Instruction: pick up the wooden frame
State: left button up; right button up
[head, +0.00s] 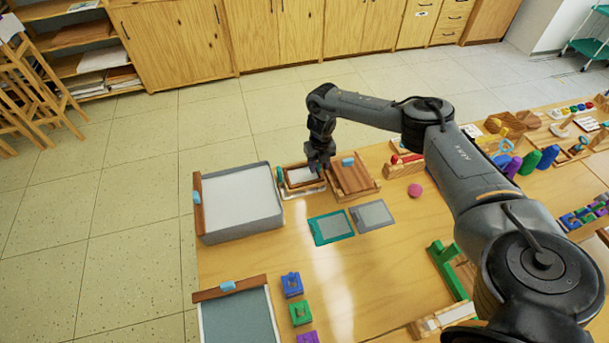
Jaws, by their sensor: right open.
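A small wooden frame (306,188) with a white inside lies near the far edge of the table. My right gripper (319,168) points down at the right side of this frame, and its fingers are open. Its dark body covers part of the frame's right rim, and I cannot tell whether the fingers touch it. My left gripper is not in view.
A brown wooden piece (353,181) with a blue tab lies just right of the frame. A grey tray (245,229) with a white inside stands to the left. Teal (331,228) and grey (371,216) flat panels lie nearer. A pink ball (415,190) is to the right.

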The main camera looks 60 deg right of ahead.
jog(key=shift+f, duration=0.15)
grip_shut()
dwell(0.4)
jog(key=shift+r, duration=0.7)
notch_tip(320, 180, up, 3)
jog(key=shift+s+r+p, duration=0.1)
jog(key=shift+s+p, duration=0.05)
jog(key=shift+p, duration=0.45)
jog(key=s+r+p, duration=0.2)
jog(key=s+r, duration=0.4)
jog(key=s, duration=0.5)
jog(key=shift+s+d+r, duration=0.15)
jog(key=shift+r, duration=0.05)
